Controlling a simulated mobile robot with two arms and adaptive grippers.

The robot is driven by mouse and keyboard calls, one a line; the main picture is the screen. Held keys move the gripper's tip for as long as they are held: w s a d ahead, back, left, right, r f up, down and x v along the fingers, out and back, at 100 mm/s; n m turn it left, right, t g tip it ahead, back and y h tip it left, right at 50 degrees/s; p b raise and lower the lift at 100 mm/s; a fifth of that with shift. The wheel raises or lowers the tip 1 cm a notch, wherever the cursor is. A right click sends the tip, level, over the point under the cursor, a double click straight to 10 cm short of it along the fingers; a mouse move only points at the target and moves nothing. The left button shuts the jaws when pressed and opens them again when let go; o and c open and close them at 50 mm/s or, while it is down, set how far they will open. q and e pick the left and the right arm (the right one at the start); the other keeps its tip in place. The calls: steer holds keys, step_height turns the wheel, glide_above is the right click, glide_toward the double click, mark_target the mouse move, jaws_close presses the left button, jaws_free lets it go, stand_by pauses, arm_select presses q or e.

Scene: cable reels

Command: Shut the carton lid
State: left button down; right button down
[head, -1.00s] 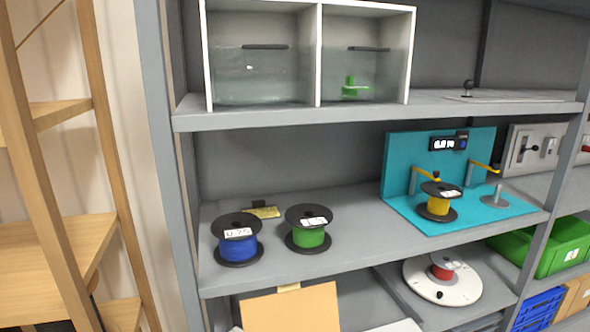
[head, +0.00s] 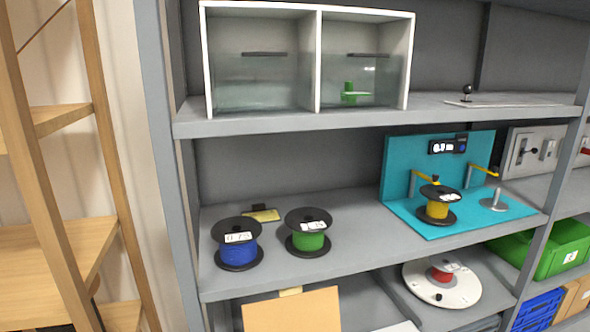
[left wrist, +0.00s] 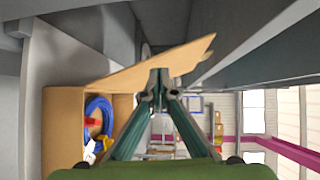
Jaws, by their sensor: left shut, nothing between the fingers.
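The carton lid (head: 292,312) shows in the head view as a tan flap standing up at the bottom, with a small pale tab at its top edge. In the left wrist view the lid (left wrist: 110,84) is a tilted tan panel sloping up to the right. The carton (left wrist: 66,112) is below it, open towards the camera, with a blue coil inside. My left gripper (left wrist: 159,86) is shut and empty, its fingertips at the lid's lower side; I cannot tell whether they touch. Neither gripper is in the head view.
Above the carton, a shelf holds a blue reel (head: 238,245), a green reel (head: 308,238) and a turquoise stand with a yellow reel (head: 438,209). A white turntable (head: 441,291) is right of the lid. A wooden rack (head: 40,245) stands at left.

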arm_select(q)
steer(key=shift+s+d, duration=0.15)
steer(key=shift+s, duration=0.25)
steer(key=shift+s+d+p, duration=0.2)
steer(key=shift+s+d, duration=0.15)
steer(key=shift+s, duration=0.4)
steer(key=shift+s+d+p, duration=0.15)
steer(key=shift+s+d, duration=0.2)
steer(key=shift+s, duration=0.35)
steer(key=shift+s+d+p, duration=0.2)
steer(key=shift+s+d, duration=0.15)
steer(key=shift+s, duration=0.4)
steer(key=s, duration=0.1)
steer(key=s+d, duration=0.1)
steer(key=s, duration=0.1)
steer(key=s+d, duration=0.1)
steer(key=shift+s+p, duration=0.3)
